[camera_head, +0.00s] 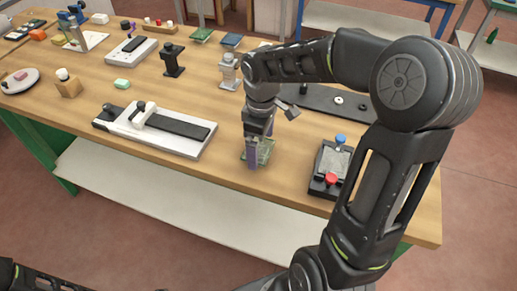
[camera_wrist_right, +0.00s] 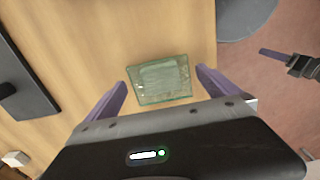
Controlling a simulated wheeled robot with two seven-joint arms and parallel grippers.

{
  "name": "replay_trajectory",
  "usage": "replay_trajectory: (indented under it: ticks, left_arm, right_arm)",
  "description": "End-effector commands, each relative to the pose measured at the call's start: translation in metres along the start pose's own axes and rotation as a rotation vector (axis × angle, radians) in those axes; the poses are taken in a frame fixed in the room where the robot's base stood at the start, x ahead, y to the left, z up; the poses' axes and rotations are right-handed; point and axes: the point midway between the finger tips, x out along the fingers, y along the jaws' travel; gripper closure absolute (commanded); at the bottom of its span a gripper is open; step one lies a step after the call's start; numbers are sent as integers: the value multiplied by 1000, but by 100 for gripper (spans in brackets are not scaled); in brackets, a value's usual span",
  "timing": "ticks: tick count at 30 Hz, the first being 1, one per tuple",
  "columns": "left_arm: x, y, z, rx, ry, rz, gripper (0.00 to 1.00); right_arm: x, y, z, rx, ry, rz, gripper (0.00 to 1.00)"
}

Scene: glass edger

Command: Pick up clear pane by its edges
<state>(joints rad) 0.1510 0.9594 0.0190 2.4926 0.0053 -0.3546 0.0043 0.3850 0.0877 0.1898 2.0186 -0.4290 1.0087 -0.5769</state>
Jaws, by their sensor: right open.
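The clear pane (camera_head: 264,152) is a small greenish glass square lying on the wooden bench near its front edge. It shows whole in the right wrist view (camera_wrist_right: 163,80). My right gripper (camera_head: 259,146) is over the pane, pointing down. Its two purple fingers are apart, one on each side of the pane, with a gap to each edge in the right wrist view (camera_wrist_right: 161,78). Nothing is held. A purple finger and dark body, apparently my left gripper (camera_wrist_right: 275,54), show at the right of the wrist view, away from the pane; its opening is unclear.
A white-based device with a black strip (camera_head: 160,128) lies left of the pane. A black tray with red and blue knobs (camera_head: 330,168) stands to the right. A dark flat plate (camera_head: 318,99) lies behind. Bare wood surrounds the pane.

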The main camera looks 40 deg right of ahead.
Motion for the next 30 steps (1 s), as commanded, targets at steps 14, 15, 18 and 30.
replay_trajectory:
  ticks: [14,15,18,30]
  left_arm:
    - [2,-1,0,0,0,0,50]
    - [2,-1,0,0,0,0,50]
    - [2,-1,0,0,0,0,50]
    - [2,-1,0,0,0,0,50]
  right_arm:
    - [3,0,0,0,0,0,0]
    - [3,0,0,0,0,0,1]
    - [3,0,0,0,0,0,9]
    - [3,0,0,0,0,0,42]
